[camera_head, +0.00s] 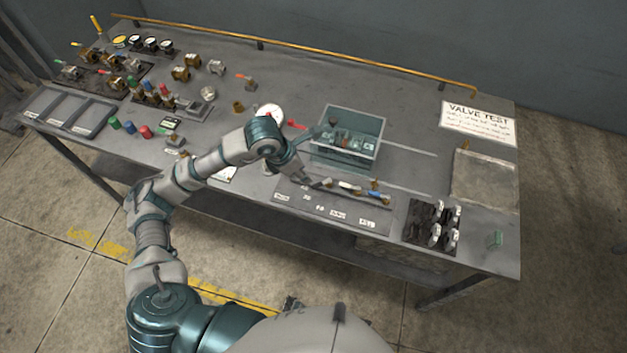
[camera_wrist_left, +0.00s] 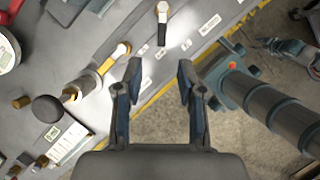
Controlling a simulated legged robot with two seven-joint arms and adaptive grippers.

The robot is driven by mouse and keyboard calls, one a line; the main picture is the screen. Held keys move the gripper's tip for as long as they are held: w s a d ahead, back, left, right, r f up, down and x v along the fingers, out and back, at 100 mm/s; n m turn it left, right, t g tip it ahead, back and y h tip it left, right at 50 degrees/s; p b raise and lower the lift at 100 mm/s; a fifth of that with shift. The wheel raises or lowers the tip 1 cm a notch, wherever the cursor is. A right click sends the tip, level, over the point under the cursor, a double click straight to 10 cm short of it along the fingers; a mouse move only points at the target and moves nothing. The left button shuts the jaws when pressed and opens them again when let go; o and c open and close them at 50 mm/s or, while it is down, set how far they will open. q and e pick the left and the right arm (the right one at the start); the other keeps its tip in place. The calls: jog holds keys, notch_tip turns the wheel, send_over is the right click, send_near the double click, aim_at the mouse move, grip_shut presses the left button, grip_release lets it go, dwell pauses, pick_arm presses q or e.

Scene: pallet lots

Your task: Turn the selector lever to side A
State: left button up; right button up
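My left gripper (camera_head: 314,182) reaches over the table's front edge, beside a labelled strip (camera_head: 330,205) carrying small handles. In the left wrist view my left gripper (camera_wrist_left: 159,72) is open, with nothing between its fingers. Beyond the fingertips lies a black piece with a white top (camera_wrist_left: 163,22). Left of the fingers is a grey and brass fitting with a black knob (camera_wrist_left: 47,108). A white handle (camera_head: 348,186) and a blue handle (camera_head: 378,195) sit on the strip. I cannot tell which part is the selector lever, nor read its side A mark.
A teal bin (camera_head: 345,140) stands behind the strip. A white gauge (camera_head: 270,112) and a red handle (camera_head: 296,124) are left of it. A dark rack (camera_head: 432,225) is at right. Valves crowd the table's left. A bare panel (camera_head: 485,178) lies far right.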

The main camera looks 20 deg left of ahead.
aim_at(317, 185)
pick_arm(q)
jog(key=x, duration=0.9)
jog(key=shift+d, duration=0.2)
jog(key=shift+a, duration=0.1)
jog(key=shift+r, duration=0.1)
grip_shut()
